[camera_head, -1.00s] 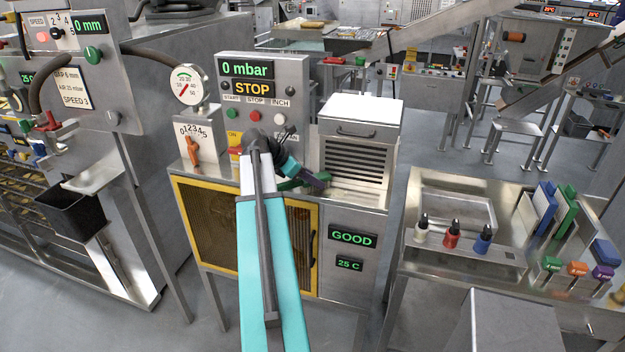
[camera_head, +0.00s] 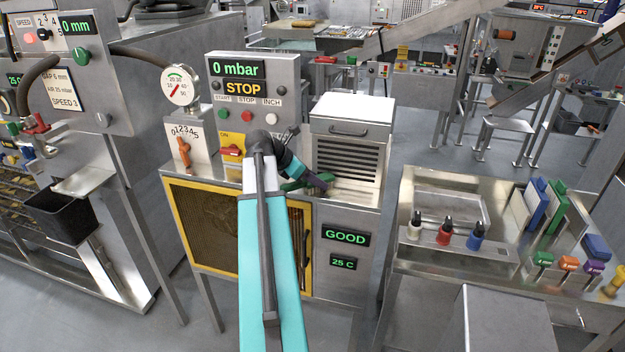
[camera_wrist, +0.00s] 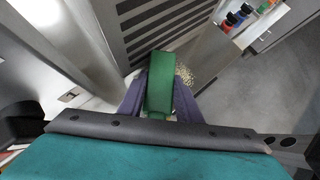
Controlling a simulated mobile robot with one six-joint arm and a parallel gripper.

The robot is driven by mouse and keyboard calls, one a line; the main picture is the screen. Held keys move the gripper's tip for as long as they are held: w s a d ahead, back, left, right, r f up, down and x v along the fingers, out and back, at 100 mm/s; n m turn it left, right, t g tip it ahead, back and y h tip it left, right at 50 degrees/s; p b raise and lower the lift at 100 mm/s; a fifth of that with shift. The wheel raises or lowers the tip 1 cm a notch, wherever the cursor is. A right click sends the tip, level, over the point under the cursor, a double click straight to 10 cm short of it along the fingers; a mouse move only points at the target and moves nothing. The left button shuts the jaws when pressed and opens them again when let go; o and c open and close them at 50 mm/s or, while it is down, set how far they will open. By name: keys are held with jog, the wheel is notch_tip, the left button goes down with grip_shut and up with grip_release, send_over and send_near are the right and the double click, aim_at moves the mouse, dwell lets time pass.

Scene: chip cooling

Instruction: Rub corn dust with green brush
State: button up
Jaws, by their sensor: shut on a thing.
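My gripper (camera_wrist: 153,98) is shut on the green brush (camera_wrist: 160,82), whose green block fills the middle of the wrist view between the purple fingers. A patch of pale, crumbly corn dust (camera_wrist: 184,76) shows just beyond and to the right of the brush, on the steel ledge below the louvred panel. The brush hides part of the patch, so I cannot tell whether its bristles touch it. In the head view, my gripper (camera_head: 317,182) is low over the cabinet top in front of the louvred box, and the brush (camera_head: 292,185) shows partly behind it.
The louvred steel box (camera_head: 350,145) stands right behind the gripper. A control panel (camera_head: 250,95) reading STOP is to its left. A side table (camera_head: 425,195) at right holds dropper bottles (camera_head: 444,232) and a green tool (camera_head: 557,207). A floor gap separates it from the cabinet.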

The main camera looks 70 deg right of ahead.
jog(key=shift+s+f, duration=0.1)
jog(key=shift+s+d, duration=0.1)
jog(key=shift+s, duration=1.55)
jog(key=shift+r, duration=0.2)
jog(key=shift+s+d+f, duration=0.1)
jog(key=shift+s+f, duration=0.05)
jog(key=shift+s, duration=1.55)
jog(key=shift+w, duration=0.1)
jog(key=shift+w, duration=1.65)
jog(key=shift+w, duration=0.15)
